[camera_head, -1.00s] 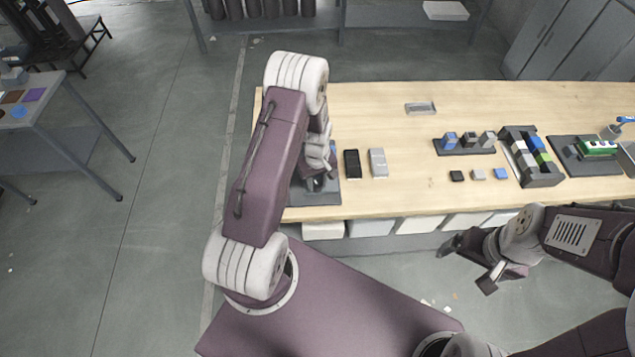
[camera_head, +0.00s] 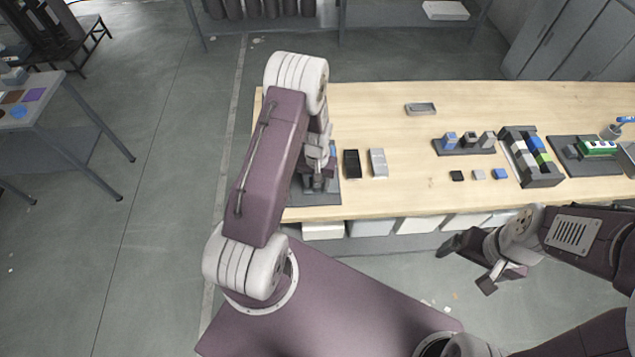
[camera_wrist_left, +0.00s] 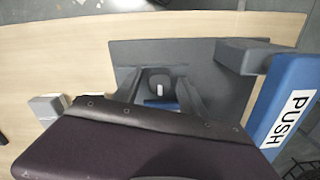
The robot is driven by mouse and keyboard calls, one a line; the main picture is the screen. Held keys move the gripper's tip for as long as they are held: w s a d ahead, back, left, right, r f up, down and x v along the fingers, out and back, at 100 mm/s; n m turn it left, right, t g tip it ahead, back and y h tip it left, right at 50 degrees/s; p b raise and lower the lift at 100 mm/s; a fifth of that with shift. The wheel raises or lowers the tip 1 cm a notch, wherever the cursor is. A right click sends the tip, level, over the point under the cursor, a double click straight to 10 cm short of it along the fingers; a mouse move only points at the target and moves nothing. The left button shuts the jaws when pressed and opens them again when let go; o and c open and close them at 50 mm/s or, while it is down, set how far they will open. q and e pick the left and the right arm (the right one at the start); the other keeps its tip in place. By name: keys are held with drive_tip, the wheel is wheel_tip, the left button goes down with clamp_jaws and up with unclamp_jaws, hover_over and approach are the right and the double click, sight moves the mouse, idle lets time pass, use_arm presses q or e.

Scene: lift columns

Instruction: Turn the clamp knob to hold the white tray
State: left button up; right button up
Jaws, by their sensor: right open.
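The clamp fixture has a grey base plate (camera_head: 327,199) at the table's left front corner, mostly behind my left arm. The left wrist view shows its plate (camera_wrist_left: 232,108), a blue bar marked PUSH (camera_wrist_left: 285,108) and a dark knob-like part (camera_wrist_left: 158,80) with a pale mark. My left gripper (camera_head: 318,178) is over the fixture. Its fingers (camera_wrist_left: 158,92) are spread on either side of the knob-like part; I cannot tell whether they touch it. A pale grey tray (camera_head: 378,163) lies right of the fixture, possibly the white tray. My right gripper (camera_head: 468,266) is open and empty in front of the table.
A black tray (camera_head: 352,164) lies between the fixture and pale tray. Further right are a block holder (camera_head: 466,151), several small blocks, a divided bin (camera_head: 545,182) and a green part (camera_head: 598,148). A small grey dish (camera_head: 420,109) lies behind. The table's middle is mostly clear.

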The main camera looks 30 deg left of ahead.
use_arm(q)
wheel_tip(320, 180, up, 7)
drive_tip(key=p, duration=0.5)
drive_tip(key=shift+r+p, duration=0.1)
drive_tip(key=shift+p, duration=0.3)
